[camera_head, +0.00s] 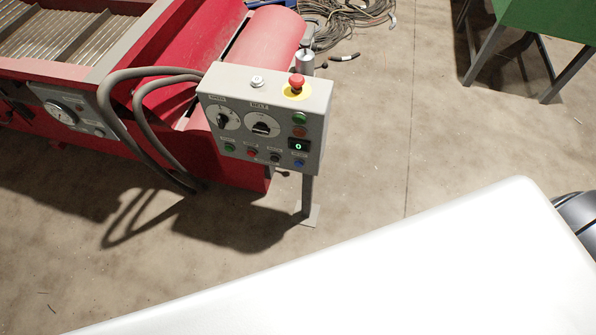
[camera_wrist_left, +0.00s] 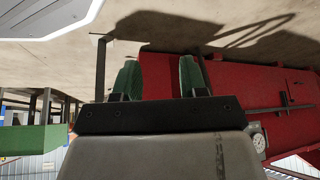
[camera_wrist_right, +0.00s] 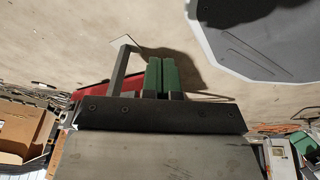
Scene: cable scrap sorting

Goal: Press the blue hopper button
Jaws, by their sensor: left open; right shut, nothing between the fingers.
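The blue button (camera_head: 299,163) is small and sits at the lower right corner of the grey control panel (camera_head: 214,84), at the end of a row with green, red and dark buttons. Neither gripper is in the head view, and nothing covers the blue button there. My left gripper (camera_wrist_left: 160,78) shows in the left wrist view with its green fingers wide apart and nothing between them. My right gripper (camera_wrist_right: 162,75) shows in the right wrist view with its green fingers together, empty. The button is not visible in either wrist view.
The panel carries a red emergency stop (camera_head: 296,81), two dials, and green and orange buttons above a small display reading 0. It stands on a post (camera_head: 308,195). A red machine (camera_head: 230,170) with thick grey hoses (camera_head: 115,95) is behind and left.

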